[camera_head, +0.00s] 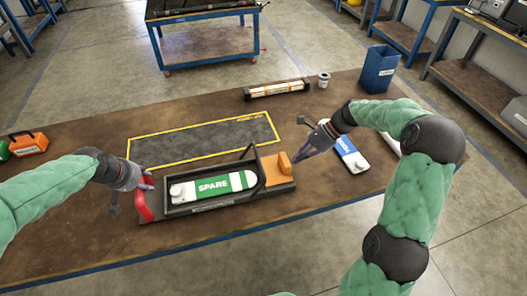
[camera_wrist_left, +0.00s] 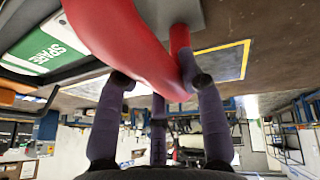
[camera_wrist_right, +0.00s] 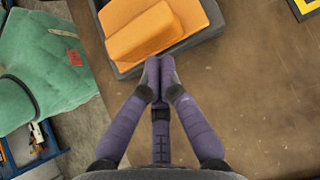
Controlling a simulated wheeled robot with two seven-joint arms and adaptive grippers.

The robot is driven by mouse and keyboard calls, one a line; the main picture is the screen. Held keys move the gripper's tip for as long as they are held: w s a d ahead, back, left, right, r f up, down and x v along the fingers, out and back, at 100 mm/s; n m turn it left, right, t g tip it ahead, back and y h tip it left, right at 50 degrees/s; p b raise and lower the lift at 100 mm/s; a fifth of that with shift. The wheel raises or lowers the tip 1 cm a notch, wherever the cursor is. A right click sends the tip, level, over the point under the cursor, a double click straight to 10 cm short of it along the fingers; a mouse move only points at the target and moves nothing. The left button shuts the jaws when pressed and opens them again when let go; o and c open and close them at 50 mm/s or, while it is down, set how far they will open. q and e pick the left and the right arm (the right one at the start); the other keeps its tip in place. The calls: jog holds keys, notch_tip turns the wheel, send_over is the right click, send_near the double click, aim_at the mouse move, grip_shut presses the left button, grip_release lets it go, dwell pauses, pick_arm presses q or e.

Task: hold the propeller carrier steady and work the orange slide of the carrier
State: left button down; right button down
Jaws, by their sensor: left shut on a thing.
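The propeller carrier (camera_head: 205,208) is a dark tray on the bench, with a green and white part marked SPARE (camera_head: 213,186) lying in it. A red handle (camera_head: 143,203) is at its left end; it also fills the top of the left wrist view (camera_wrist_left: 125,40). My left gripper (camera_head: 146,182) is shut on this handle. The orange slide (camera_head: 279,170) is at the carrier's right end, with a raised orange block. My right gripper (camera_wrist_right: 160,72) is shut and empty, its fingertips together close beside the slide's edge; I cannot tell if they touch it.
A blue and white labelled part (camera_head: 350,155) lies right of my right gripper. A yellow-bordered dark mat (camera_head: 205,140) lies behind the carrier. An orange and white bar (camera_head: 277,90), a small can (camera_head: 324,80) and a blue bin (camera_head: 378,69) stand at the back. The bench front is clear.

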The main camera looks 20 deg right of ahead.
aim_at(285, 159)
pick_arm(q)
jog(key=shift+f, duration=0.1)
pick_arm(e)
jog(key=a, duration=0.7)
jog(key=shift+w, duration=0.1)
jog(key=shift+d, duration=0.6)
jog(key=d, duration=0.3)
pick_arm(q)
jog(key=shift+s, duration=0.1)
pick_arm(e)
jog(key=v, duration=1)
